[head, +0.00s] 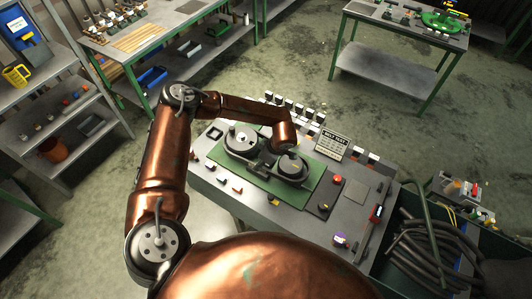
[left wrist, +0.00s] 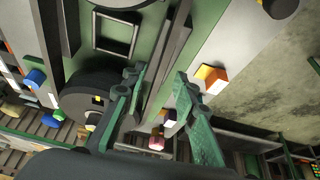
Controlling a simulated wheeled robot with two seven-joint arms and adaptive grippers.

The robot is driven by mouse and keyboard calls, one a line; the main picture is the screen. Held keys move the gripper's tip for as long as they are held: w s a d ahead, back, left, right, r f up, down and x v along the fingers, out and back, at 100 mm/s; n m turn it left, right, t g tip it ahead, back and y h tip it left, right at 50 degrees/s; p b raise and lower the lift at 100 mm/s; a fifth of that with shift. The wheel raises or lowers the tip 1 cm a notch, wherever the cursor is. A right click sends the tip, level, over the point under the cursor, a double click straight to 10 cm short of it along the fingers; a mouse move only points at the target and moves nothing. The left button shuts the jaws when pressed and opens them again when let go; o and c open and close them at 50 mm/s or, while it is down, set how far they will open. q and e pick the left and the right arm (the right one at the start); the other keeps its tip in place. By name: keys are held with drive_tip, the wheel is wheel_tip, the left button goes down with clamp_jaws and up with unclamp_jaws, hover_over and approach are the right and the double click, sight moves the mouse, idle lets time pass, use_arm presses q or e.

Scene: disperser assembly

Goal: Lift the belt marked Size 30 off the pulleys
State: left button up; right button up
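Two dark pulleys, one at left (head: 241,138) and one at right (head: 291,168), stand on a green mat on the grey workbench (head: 215,182). A dark belt (left wrist: 176,48) runs between them; I cannot read any size marking on it. My left arm reaches over the pulleys in the head view, and its wrist hides its fingers. In the left wrist view my left gripper (left wrist: 160,76) is open, with a dark belt strand between its spread green fingers. I cannot tell whether they touch it. A dark pulley (left wrist: 88,98) shows left of the fingers. My right gripper is not in view.
A belt sign (head: 332,143) and a row of small blocks stand at the bench's back edge. A red button (head: 337,180) sits right of the mat. A bin of black hoses (head: 425,240) is at lower right. Shelves and other tables stand farther off.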

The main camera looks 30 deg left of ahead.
use_arm(q)
drive_tip(key=shift+x, duration=1)
drive_tip(key=shift+d, duration=0.1)
clamp_jaws()
